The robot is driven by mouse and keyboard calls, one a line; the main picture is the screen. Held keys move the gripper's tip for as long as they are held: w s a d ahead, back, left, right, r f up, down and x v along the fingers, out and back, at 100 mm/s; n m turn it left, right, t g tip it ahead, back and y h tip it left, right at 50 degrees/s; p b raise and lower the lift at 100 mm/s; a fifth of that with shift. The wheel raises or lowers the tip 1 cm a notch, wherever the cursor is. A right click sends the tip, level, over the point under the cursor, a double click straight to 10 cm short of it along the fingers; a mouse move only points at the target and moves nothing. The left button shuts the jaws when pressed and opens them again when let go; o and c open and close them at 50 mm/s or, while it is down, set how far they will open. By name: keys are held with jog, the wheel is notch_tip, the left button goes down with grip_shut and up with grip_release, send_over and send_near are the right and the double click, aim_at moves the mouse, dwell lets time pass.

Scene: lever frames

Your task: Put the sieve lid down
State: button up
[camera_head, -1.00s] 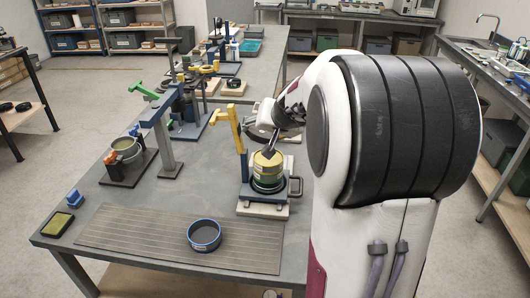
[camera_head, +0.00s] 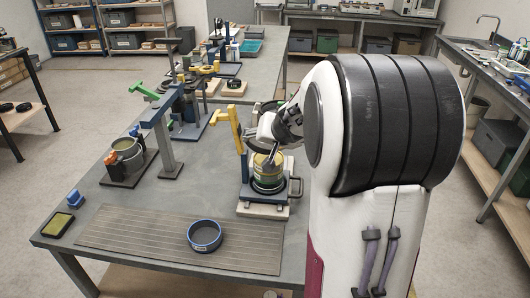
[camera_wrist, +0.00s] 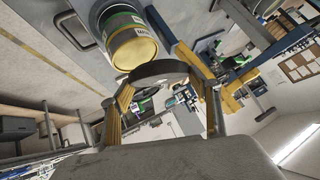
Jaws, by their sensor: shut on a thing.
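The sieve lid (camera_wrist: 160,72) is a dark, shallow disc in the wrist view. My gripper (camera_wrist: 167,92) is shut on it, with one finger on each side. The lid is right by the yellow rim of the sieve stack (camera_wrist: 134,48); I cannot tell whether they touch. In the head view the stack (camera_head: 267,181) stands upright on its base, with yellow and green bands. My gripper (camera_head: 272,153) points down at its top there, and the lid cannot be clearly made out.
A yellow post (camera_head: 236,131) stands just left of the stack. A blue-rimmed round pan (camera_head: 205,235) sits on the ribbed mat (camera_head: 140,236) in front. A grey stand (camera_head: 166,143) and a pot (camera_head: 127,153) are to the left. Bare table lies between them.

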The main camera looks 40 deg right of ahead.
aim_at(266, 152)
jog(key=shift+f, duration=0.1)
jog(key=shift+f, duration=1.8)
jog(key=shift+f, duration=0.4)
jog(key=o, duration=1.2)
jog(key=shift+r, duration=0.35)
jog(key=shift+s+r, duration=0.2)
jog(key=shift+r, duration=0.05)
jog(key=shift+v, duration=5.75)
